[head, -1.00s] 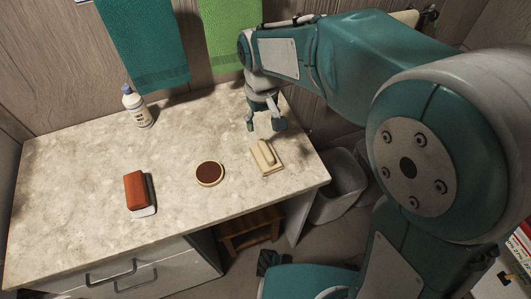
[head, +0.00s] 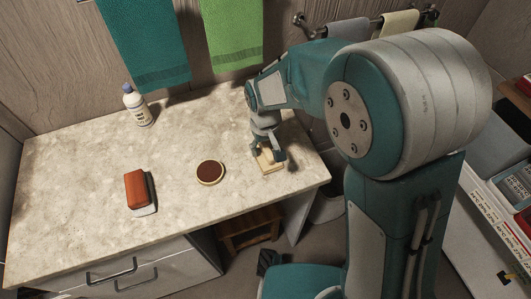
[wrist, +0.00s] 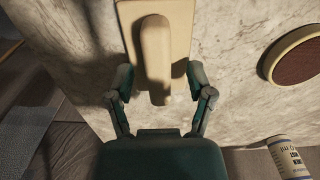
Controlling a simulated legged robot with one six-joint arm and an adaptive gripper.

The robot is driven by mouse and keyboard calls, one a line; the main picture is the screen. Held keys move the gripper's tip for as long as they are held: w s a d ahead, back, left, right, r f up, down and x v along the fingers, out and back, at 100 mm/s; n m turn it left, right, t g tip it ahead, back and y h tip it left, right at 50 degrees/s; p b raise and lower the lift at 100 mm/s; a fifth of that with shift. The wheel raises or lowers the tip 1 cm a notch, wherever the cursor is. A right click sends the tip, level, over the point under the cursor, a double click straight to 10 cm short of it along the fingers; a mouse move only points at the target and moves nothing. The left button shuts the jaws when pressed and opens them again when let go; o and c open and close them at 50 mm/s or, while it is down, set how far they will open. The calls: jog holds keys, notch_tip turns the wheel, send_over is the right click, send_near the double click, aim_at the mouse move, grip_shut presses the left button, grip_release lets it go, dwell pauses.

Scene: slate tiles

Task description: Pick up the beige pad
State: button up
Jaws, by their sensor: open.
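The beige pad (wrist: 180,40) lies flat on the stone counter, with a raised rounded handle (wrist: 155,50) on top. In the head view the beige pad (head: 266,166) is partly hidden by my gripper (head: 268,154). In the wrist view my gripper (wrist: 160,92) is open, with one finger on each side of the handle's near end. The fingers appear apart from the handle. I cannot tell the exact height of the fingertips above the pad.
A round brown-topped pad (head: 210,172) lies left of the beige pad. A red block-like brush (head: 139,189) and a white bottle (head: 137,107) are farther left. The counter (head: 80,170) is otherwise clear. Towels (head: 233,35) hang behind it.

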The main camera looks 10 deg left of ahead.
jog(key=shift+d, duration=0.1)
grip_shut()
jog(key=shift+r, duration=0.1)
jog(key=shift+r, duration=0.55)
jog(key=s+r, duration=1.2)
jog(key=s, duration=0.2)
jog(key=shift+a, duration=0.3)
jog(key=shift+f, duration=0.1)
jog(key=c, duration=0.7)
grip_release()
grip_shut()
